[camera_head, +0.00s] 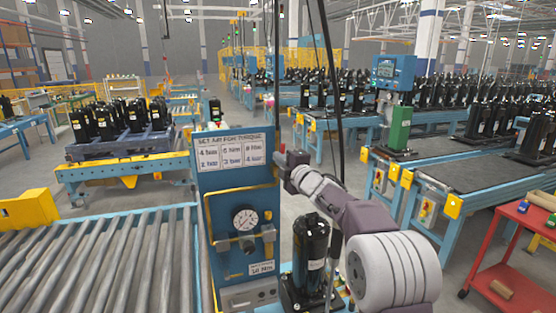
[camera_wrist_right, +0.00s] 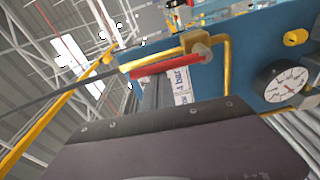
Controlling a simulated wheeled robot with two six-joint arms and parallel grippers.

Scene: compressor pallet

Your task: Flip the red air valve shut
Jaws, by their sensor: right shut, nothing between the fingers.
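The red air valve handle (camera_wrist_right: 165,67) shows in the right wrist view as a red bar beside a brass-coloured fitting (camera_wrist_right: 196,42) on the blue panel. It lies roughly in line with a yellow pipe there. In the head view the handle is mostly hidden by my right gripper (camera_head: 281,163), which is at the upper right edge of the blue panel (camera_head: 225,180). My right gripper is shut and empty, close to the valve; I cannot tell whether it touches the handle. Its dark body (camera_wrist_right: 150,145) fills the bottom of the wrist view. My left gripper is out of view.
A round gauge (camera_head: 245,218) sits on the panel below a torque sign (camera_head: 230,150). It also shows in the wrist view (camera_wrist_right: 282,84). A black compressor (camera_head: 311,245) stands under my right arm. A roller conveyor (camera_head: 90,260) is at the left, a red cart (camera_head: 515,250) at the right.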

